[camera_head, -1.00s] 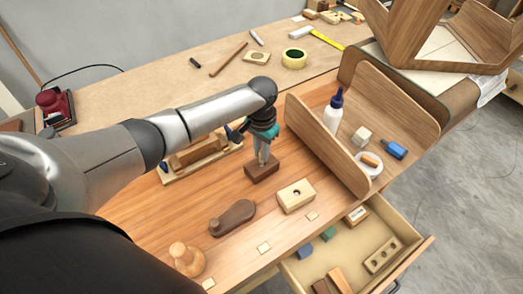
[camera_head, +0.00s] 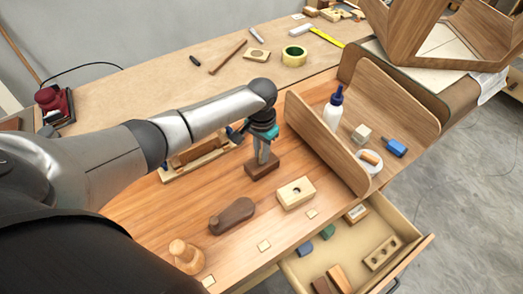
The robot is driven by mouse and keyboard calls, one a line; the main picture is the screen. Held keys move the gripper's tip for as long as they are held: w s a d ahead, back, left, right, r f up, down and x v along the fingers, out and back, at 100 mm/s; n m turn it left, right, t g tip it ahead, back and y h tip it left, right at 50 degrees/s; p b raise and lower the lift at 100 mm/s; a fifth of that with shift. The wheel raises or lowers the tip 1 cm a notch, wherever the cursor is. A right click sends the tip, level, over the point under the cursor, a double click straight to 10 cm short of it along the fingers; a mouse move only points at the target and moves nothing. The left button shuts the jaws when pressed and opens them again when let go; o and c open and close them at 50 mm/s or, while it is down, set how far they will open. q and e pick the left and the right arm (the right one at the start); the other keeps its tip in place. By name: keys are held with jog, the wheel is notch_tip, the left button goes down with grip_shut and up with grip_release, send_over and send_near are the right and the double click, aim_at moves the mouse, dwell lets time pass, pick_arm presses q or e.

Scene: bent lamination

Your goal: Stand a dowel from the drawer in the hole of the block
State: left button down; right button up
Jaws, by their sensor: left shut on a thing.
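The block is a pale wooden one with a dark round hole (camera_head: 296,193) in its top. It lies on the workbench in the middle of the head view, and the hole looks empty. My left gripper (camera_head: 262,157) points down just behind and left of it, shut on a dark brown wooden block (camera_head: 262,171) at bench level. The open drawer (camera_head: 404,226) at the lower right holds brown wooden pieces (camera_head: 340,278), a blue block, a green block and a pale block with holes (camera_head: 383,253). I cannot make out which piece is a dowel. My right gripper is not in view.
A curved wooden shell (camera_head: 330,150) with a glue bottle (camera_head: 333,110) and a blue-handled tool (camera_head: 395,148) stands right of the block. A dark rounded wooden piece (camera_head: 231,215) and a turned knob (camera_head: 186,257) lie in front.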

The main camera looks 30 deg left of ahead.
pick_arm(q)
jog(key=shift+f, duration=0.35)
dwell(0.3)
jog(key=shift+c, duration=1.7)
grip_release()
jog(key=shift+r, duration=0.1)
notch_tip(320, 180, up, 8)
jog(key=p, duration=0.9)
